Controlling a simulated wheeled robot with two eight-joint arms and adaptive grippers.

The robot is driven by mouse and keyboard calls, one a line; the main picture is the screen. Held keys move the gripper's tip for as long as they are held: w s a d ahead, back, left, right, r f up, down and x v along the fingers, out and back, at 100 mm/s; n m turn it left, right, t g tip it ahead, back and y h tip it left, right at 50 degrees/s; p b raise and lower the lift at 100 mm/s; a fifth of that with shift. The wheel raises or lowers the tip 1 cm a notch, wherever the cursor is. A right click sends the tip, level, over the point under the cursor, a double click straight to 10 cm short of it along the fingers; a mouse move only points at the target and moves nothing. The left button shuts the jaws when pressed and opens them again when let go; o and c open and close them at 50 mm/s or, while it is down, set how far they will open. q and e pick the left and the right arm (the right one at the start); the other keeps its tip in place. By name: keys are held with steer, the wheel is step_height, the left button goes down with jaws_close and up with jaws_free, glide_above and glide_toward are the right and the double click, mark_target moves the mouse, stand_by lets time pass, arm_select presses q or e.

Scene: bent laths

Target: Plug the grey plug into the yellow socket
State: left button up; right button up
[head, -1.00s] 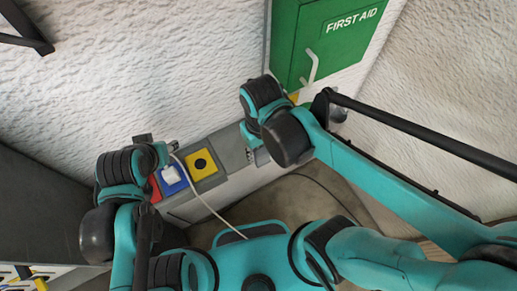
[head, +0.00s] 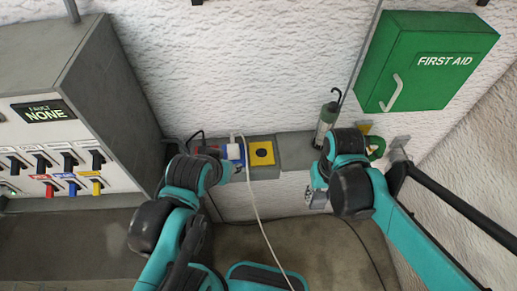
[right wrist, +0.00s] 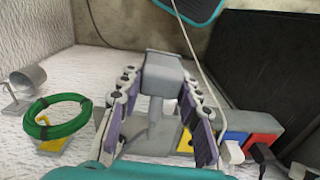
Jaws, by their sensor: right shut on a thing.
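The yellow socket (head: 262,153) sits on a grey wall ledge, with a dark round centre and nothing plugged in. In the right wrist view the yellow socket (right wrist: 186,139) is partly hidden behind my fingers. My right gripper (head: 317,194) is to the right of the socket and apart from it.
A blue socket (head: 235,152) holds a white plug with a pale cable hanging across the view. The red socket (right wrist: 262,139) holds a black plug. A lamp (head: 327,122), green coil (head: 377,147) and first aid box (head: 428,60) are right; a switch panel (head: 50,150) is left.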

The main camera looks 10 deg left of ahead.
steer(key=w+d+f+m+b, duration=0.1)
steer(key=w+d+f+b, duration=0.2)
steer(key=f, duration=0.4)
steer(key=w+d+f+m+b, duration=0.1)
steer(key=w+d+f+b, duration=0.2)
steer(key=f, duration=0.4)
steer(key=w+d+f+b, duration=0.3)
steer(key=w+f+b, duration=0.2)
steer(key=w+f, duration=0.1)
steer(key=shift+d+f+m, duration=0.15)
steer(key=shift+f+m, duration=0.25)
steer(key=shift+f, duration=0.5)
